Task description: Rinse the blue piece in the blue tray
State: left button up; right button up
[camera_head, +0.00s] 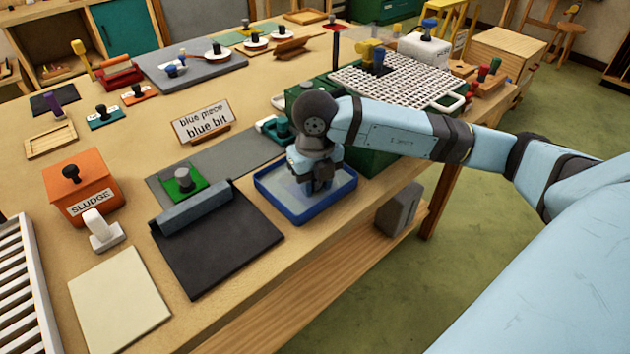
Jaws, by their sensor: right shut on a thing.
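The blue tray (335,203) stands near the front edge of the bench, with a pale, water-like surface inside its blue rim. My right gripper (316,188) points down into the tray, low over its middle. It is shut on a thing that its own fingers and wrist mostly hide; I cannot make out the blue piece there. A sign reading "blue piece blue bit" (202,121) stands behind on the bench. My left gripper does not show.
A black mat with a grey roll (225,245) lies left of the tray. A green piece with a grey knob (183,181) sits on a grey mat. An orange SLUDGE box (82,187) stands farther left. A white grid (400,84) lies over a green tub behind my right arm.

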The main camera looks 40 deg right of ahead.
jog(key=shift+d, duration=0.4)
jog(key=shift+a, duration=0.8)
dwell(0.6)
jog(key=shift+d, duration=0.4)
dwell(0.4)
dwell(1.1)
jog(key=shift+r+p, duration=1.3)
jog(key=shift+r, duration=1.2)
jog(key=shift+r, duration=0.1)
jog(key=shift+r+p, duration=0.8)
jog(key=shift+r, duration=0.6)
